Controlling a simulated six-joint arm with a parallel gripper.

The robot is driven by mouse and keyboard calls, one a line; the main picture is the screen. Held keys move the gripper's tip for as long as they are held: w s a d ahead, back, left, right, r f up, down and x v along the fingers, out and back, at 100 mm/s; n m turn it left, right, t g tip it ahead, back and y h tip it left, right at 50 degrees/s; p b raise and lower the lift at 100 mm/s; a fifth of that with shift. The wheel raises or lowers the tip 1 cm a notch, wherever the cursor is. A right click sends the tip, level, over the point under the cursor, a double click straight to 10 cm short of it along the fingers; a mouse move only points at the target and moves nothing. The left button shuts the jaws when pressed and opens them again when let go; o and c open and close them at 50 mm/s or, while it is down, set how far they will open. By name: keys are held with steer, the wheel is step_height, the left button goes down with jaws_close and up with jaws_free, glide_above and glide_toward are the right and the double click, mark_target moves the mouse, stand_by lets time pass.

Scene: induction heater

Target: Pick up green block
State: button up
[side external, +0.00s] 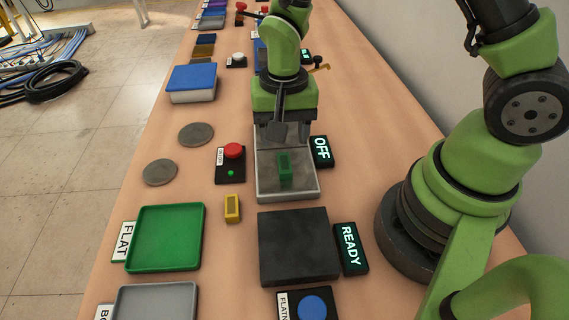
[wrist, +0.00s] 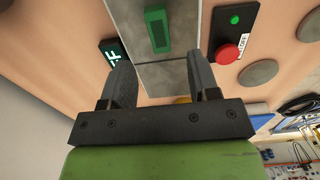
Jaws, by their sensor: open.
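The green block (side external: 285,166) stands on the grey metal plate (side external: 268,183) of the heater, beside the OFF display (side external: 321,150). It also shows in the wrist view (wrist: 157,30), beyond my fingertips and roughly centred between them. My gripper (side external: 291,135) is above the back part of the plate, behind the block in the side view. Its two fingers point down and are spread apart with nothing between them. In the wrist view my gripper (wrist: 163,80) is open, and the block is clear of both fingers.
A red button box (side external: 232,160) stands left of the plate. A yellow block (side external: 232,208), a green tray (side external: 166,238) and a dark square plate (side external: 297,246) with a READY display (side external: 350,248) are nearer the camera. Two round grey discs (side external: 196,134) lie at left.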

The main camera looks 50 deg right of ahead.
mark_target(285, 162)
step_height(285, 162, down, 6)
steer(key=shift+s+f, duration=0.15)
steer(key=shift+f, duration=0.1)
jaws_close()
stand_by(0.3)
